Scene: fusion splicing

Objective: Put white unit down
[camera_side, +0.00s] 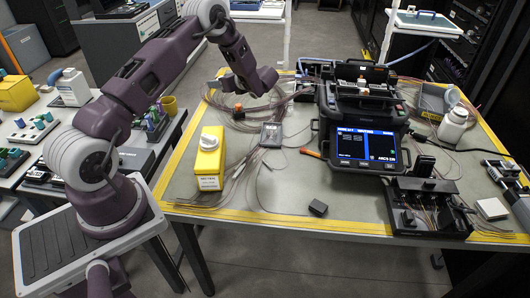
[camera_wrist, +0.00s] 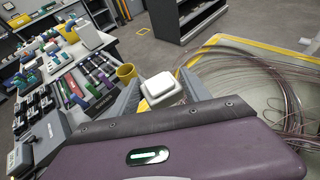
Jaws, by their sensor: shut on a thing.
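The white unit (camera_wrist: 160,87) is a small white box with rounded corners, between the grey fingers of my gripper (camera_wrist: 162,97) in the wrist view. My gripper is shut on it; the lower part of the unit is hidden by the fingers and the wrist. In the side view my gripper (camera_side: 222,84) is over the far left edge of the mat-topped table (camera_side: 290,192), beside the fiber coil. The unit shows there only as a small pale shape (camera_side: 214,84) at the fingertips. I cannot tell its exact height above the table.
A yellow box with a white knob (camera_side: 209,163) stands at the table's left. The black splicer (camera_side: 362,125) with a lit screen stands right of centre. Coiled fibers (camera_side: 245,112) lie near my gripper. A white square block (camera_side: 492,208) sits at right. The front middle is mostly clear.

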